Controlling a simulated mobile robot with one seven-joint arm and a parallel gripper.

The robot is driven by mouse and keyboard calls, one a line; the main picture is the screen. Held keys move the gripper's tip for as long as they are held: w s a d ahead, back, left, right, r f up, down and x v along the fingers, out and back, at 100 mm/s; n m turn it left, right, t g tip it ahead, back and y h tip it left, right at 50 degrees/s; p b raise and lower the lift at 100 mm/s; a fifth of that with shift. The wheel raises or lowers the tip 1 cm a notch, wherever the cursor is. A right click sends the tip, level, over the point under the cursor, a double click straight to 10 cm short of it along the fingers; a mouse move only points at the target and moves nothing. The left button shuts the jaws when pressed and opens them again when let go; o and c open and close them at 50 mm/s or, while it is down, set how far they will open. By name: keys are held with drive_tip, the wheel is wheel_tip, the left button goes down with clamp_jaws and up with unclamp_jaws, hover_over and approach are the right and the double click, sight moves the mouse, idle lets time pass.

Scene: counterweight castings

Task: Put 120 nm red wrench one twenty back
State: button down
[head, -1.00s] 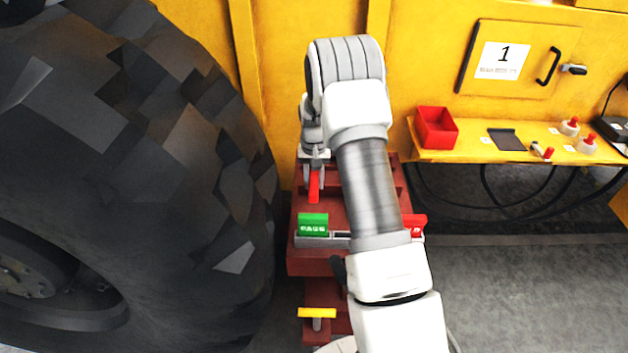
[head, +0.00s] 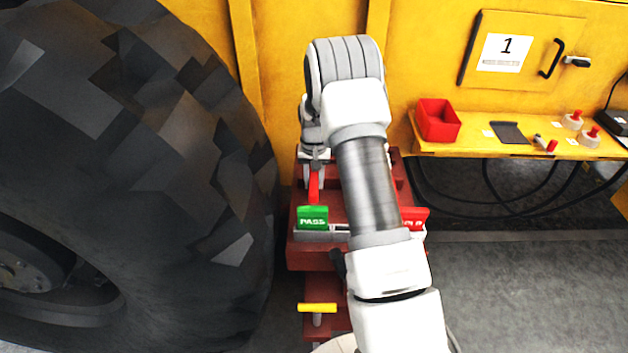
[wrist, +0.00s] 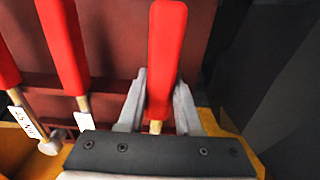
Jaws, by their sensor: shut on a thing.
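A wrench with a red handle (wrist: 167,50) is between the fingers of my gripper (wrist: 159,98) in the wrist view. The fingers are shut on it near the lower end of the red handle. In the head view my gripper (head: 314,170) is over the dark red rack, and the red handle (head: 314,188) points toward the camera. Two more red-handled wrenches show in the wrist view, one in the middle left (wrist: 63,45) and one at the left edge (wrist: 5,55). A tag reading about 45 Nm hangs there. No label is readable on the held wrench.
The dark red rack (head: 318,258) carries a green PASS block (head: 312,218) and a red block (head: 415,218), partly behind my arm. A big black tyre (head: 150,150) stands close on the left. A yellow shelf (head: 470,150) with a red bin (head: 438,120) is at right.

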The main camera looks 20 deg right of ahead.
drive_tip(key=shift+f+b, duration=0.4)
drive_tip(key=shift+f, duration=0.2)
drive_tip(key=shift+f+b, duration=0.55)
drive_tip(key=shift+f, duration=0.2)
idle(0.6)
drive_tip(key=c, duration=0.5)
unclamp_jaws()
drive_tip(key=shift+f, duration=0.1)
wheel_tip(320, 180, up, 25)
drive_tip(key=p, duration=0.7)
drive_tip(key=shift+s+f, duration=0.2)
drive_tip(key=shift+a, duration=0.1)
